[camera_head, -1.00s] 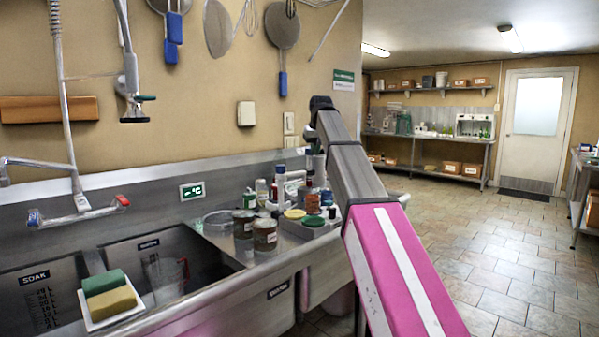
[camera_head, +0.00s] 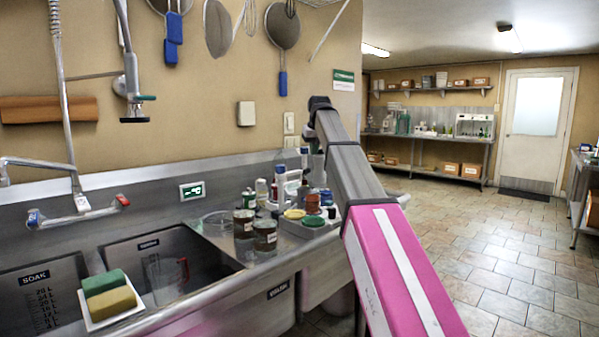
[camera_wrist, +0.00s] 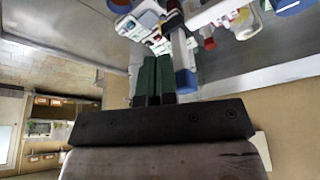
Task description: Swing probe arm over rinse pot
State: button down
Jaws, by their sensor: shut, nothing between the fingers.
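In the wrist view my gripper's two dark green fingers (camera_wrist: 155,82) are shut, with nothing between them. A grey upright post with a blue end (camera_wrist: 186,80) is right beside them; I cannot tell if they touch. A white bar (camera_wrist: 218,12), which looks like the probe arm, runs from near the post towards the upper right. In the head view a white unit with a blue-topped post (camera_head: 281,180) stands among jars on the counter, and my arm hides the gripper's fingers. Small pots, one with a yellow lid (camera_head: 294,214) and one with a green lid (camera_head: 313,221), stand there; I cannot tell which is the rinse pot.
Two brown jars (camera_head: 264,236) stand at the counter edge. A sink (camera_head: 205,253) with a clear jug, and sponges on a white tray (camera_head: 112,320), are to the left. Utensils hang on the wall above. The tiled floor (camera_head: 490,255) at right is clear.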

jog(key=shift+s+r, duration=0.15)
jog(key=shift+d+r, duration=0.1)
jog(key=shift+r, duration=2.75)
